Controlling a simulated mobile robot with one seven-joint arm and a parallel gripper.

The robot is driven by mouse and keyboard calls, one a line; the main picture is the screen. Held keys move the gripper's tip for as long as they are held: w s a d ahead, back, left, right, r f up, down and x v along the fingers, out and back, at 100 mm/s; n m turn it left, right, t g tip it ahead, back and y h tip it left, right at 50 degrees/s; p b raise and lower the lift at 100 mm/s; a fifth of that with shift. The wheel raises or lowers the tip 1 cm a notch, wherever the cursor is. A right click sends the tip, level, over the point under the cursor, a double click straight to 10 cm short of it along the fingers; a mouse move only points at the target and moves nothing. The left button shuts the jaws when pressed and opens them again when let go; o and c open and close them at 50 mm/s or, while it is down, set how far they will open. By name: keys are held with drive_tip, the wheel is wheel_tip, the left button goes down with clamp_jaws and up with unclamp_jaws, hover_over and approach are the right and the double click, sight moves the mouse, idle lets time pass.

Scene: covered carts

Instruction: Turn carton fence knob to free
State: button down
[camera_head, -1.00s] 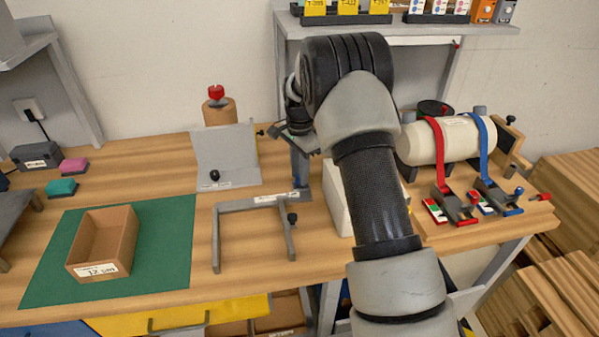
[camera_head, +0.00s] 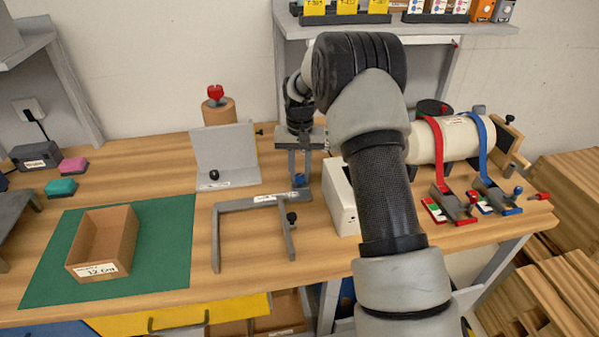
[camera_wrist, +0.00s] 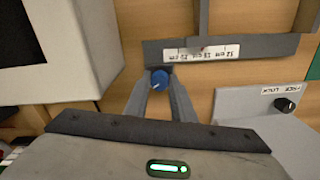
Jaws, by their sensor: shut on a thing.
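A blue knob (camera_head: 298,181) sits by the rear right corner of a grey U-shaped frame (camera_head: 243,205). In the wrist view, the knob (camera_wrist: 159,79) has a pale mark and lies between my fingertips. My gripper (camera_head: 299,183) points down and is shut on it. The frame's rear bar (camera_wrist: 265,46) carries a white label with several cm marks. A black knob (camera_head: 291,218) is on the frame's right arm. An upright grey bracket (camera_head: 225,150) stands behind, with another black knob (camera_head: 214,175); its label (camera_wrist: 286,90) reads FREE LOCK in the wrist view.
A white box (camera_head: 340,198) stands close to the right of my gripper. An open carton (camera_head: 103,245) sits on a green mat (camera_head: 160,250) at left. A white roll (camera_head: 440,140) with red and blue straps is at right.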

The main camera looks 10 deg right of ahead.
sight(301, 176)
drive_tip(key=n, duration=0.5)
drive_tip(key=shift+r+n, duration=0.1)
drive_tip(key=shift+n, duration=0.2)
drive_tip(key=shift+w+n+p, duration=0.1)
drive_tip(key=shift+n+p, duration=0.25)
drive_tip(key=shift+n, duration=1.75)
drive_tip(key=shift+d, duration=0.1)
drive_tip(key=c, duration=1.5)
unclamp_jaws()
wheel_tip(301, 176, up, 17)
drive_tip(key=shift+r+p, duration=0.2)
drive_tip(key=shift+p, duration=0.2)
